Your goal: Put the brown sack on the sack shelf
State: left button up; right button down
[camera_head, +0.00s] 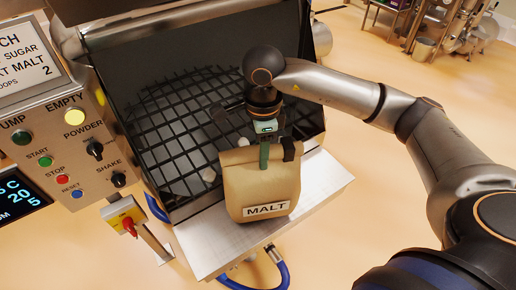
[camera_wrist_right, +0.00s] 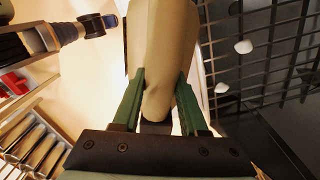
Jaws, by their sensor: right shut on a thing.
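The brown sack (camera_head: 262,186), with a MALT label, hangs upright from my right gripper (camera_head: 264,152) in the head view. The right gripper is shut on the sack's top, and in the right wrist view the sack (camera_wrist_right: 163,40) shows between its green fingers. The sack is in front of the hopper grid and over the bare metal sack shelf (camera_head: 322,184). I cannot tell whether its bottom touches the shelf. The sack hides part of the shelf and grid. My left gripper is not in view.
The open hopper with its dark grid (camera_head: 170,130) lies behind the sack, with white lumps (camera_head: 209,174) on it. A control panel (camera_head: 75,150) stands at left with a red-handled switch (camera_head: 129,225). A blue hose (camera_head: 281,272) is below the shelf. The shelf's right part is clear.

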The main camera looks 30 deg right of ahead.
jog(key=shift+w+d, duration=0.15)
jog(key=shift+w+d+f, duration=0.1)
jog(key=shift+d+f, duration=0.05)
jog(key=shift+f, duration=1.7)
jog(key=c, duration=0.9)
grip_release()
jog(key=shift+f, duration=0.2)
jog(key=o, duration=0.5)
jog(key=shift+c, duration=0.2)
jog(key=shift+r, duration=0.1)
notch_tip(320, 180, up, 12)
jog(key=shift+r, duration=0.1)
